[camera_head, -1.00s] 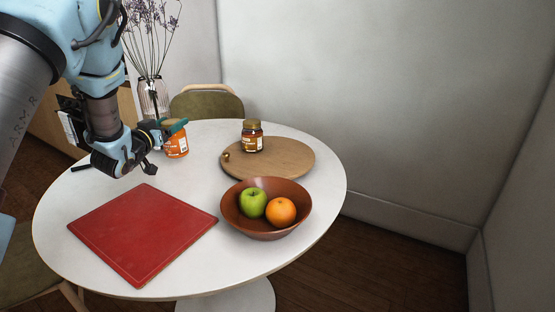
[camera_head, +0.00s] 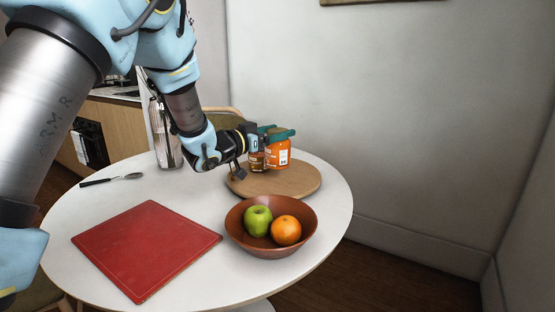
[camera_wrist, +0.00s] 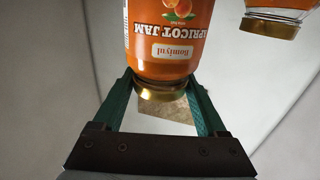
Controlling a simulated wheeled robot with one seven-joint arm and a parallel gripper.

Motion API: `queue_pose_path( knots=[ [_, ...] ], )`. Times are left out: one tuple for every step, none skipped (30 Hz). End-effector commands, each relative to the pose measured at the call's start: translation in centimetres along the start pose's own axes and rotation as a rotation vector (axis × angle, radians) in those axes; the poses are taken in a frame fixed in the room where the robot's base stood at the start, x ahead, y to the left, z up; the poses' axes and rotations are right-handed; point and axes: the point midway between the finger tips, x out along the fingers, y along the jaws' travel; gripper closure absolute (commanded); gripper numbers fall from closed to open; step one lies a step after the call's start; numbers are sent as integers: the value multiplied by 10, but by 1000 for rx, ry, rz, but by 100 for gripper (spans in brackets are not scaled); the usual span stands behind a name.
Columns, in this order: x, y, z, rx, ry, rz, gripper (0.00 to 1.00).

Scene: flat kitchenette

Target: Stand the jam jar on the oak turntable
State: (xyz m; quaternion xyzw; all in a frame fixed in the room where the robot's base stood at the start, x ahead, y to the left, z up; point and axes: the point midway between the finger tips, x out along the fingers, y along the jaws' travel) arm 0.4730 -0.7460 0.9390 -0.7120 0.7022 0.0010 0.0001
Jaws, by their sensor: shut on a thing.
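The apricot jam jar (camera_head: 283,154), orange with a white label, is held in my gripper (camera_head: 275,133) at the right back part of the oak turntable (camera_head: 285,182). In the wrist view the jam jar (camera_wrist: 168,32) appears upside down, its gold lid end between the green fingers (camera_wrist: 165,98). The fingers are shut on it. I cannot tell whether its base touches the turntable. A second, darker jar (camera_head: 258,162) stands on the turntable just left of it, partly hidden by my gripper. A jar with a gold lid also shows in the wrist view (camera_wrist: 272,22).
A brown bowl (camera_head: 240,223) with a green apple (camera_head: 258,220) and an orange (camera_head: 286,230) stands in front of the turntable. A red board (camera_head: 147,248) lies front left.

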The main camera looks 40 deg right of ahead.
Motion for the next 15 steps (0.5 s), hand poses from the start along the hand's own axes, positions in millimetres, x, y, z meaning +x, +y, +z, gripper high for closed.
queue_pose_path(
  knots=[
    [0, 0, 7, 0, 1, 1, 100],
    [0, 0, 11, 1, 1, 1, 100],
    [0, 0, 14, 1, 3, 0, 100],
    [0, 0, 16, 1, 4, 0, 100],
    [0, 0, 18, 1, 4, -1, 100],
    [0, -1, 20, 1, 4, -1, 100],
    [0, -1, 22, 1, 4, -1, 100],
    [0, -1, 24, 1, 3, -1, 100],
    [0, -1, 27, 1, 3, -1, 100],
    [0, 0, 31, 1, 3, -1, 100],
    [0, 0, 35, 1, 2, 0, 100],
    [0, 0, 41, 1, 1, 0, 100],
    [0, 0, 45, 1, 1, 0, 100],
    [0, 0, 50, 1, 2, 0, 100],
    [0, 0, 54, 1, 3, 0, 100]
  ],
)
